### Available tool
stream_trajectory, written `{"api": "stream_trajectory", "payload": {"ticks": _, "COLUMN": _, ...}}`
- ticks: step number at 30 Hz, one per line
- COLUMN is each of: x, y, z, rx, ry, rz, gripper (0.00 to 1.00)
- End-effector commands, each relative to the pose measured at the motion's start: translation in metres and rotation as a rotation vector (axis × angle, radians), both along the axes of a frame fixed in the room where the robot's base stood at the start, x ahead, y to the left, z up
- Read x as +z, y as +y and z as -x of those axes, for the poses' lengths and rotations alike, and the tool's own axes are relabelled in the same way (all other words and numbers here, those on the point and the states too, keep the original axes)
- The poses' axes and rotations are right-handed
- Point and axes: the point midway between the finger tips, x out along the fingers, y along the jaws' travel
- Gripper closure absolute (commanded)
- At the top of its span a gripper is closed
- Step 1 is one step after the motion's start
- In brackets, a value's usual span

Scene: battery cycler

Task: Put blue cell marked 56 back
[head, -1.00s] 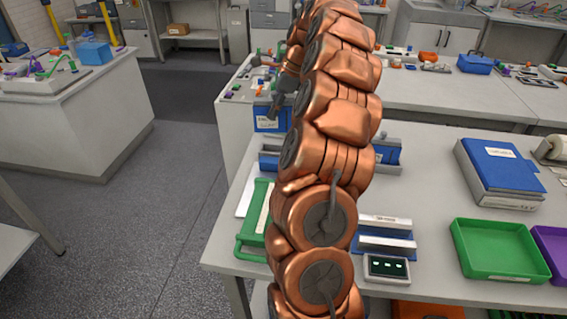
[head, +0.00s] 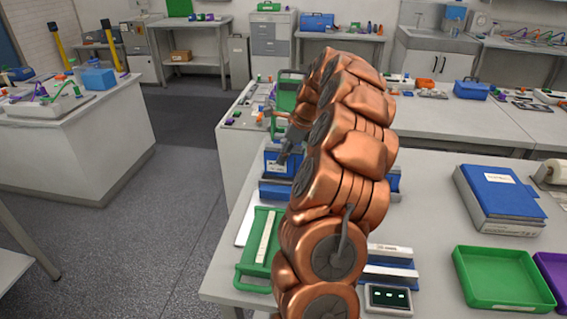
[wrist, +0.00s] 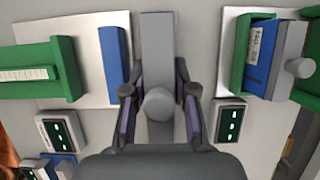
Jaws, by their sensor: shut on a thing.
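My gripper (wrist: 158,92) is shut on the grey knob (wrist: 158,104) of a cell. In the head view my gripper (head: 284,155) points down over the table's back left. The blue cell with a white label (head: 275,166) shows at its tip, low over or in the blue-and-grey holder (head: 275,190); I cannot tell whether it touches. Its number is not readable. In the wrist view a blue upright wall (wrist: 114,60) is left of the fingers. A second blue cell (wrist: 268,52), labelled No. 23, sits in a green holder (wrist: 237,60) on the right.
A green clamp-like frame (wrist: 66,66) is at left in the wrist view. Small displays stand near the holders, one at left (wrist: 60,130) and one at right (wrist: 230,124). On the table's right are a blue-topped box (head: 500,190) and a green tray (head: 505,278).

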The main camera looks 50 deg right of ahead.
Motion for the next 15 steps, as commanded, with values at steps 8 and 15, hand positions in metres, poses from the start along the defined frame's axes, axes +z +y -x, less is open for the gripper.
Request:
{"api": "stream_trajectory", "payload": {"ticks": 8, "x": -0.030, "y": 0.001, "z": 0.000, "rx": -0.001, "ry": -0.001, "rz": -0.002, "gripper": 1.00}}
{"api": "stream_trajectory", "payload": {"ticks": 15, "x": -0.033, "y": 0.000, "z": 0.000, "rx": 0.001, "ry": -0.002, "rz": 0.001, "gripper": 1.00}}
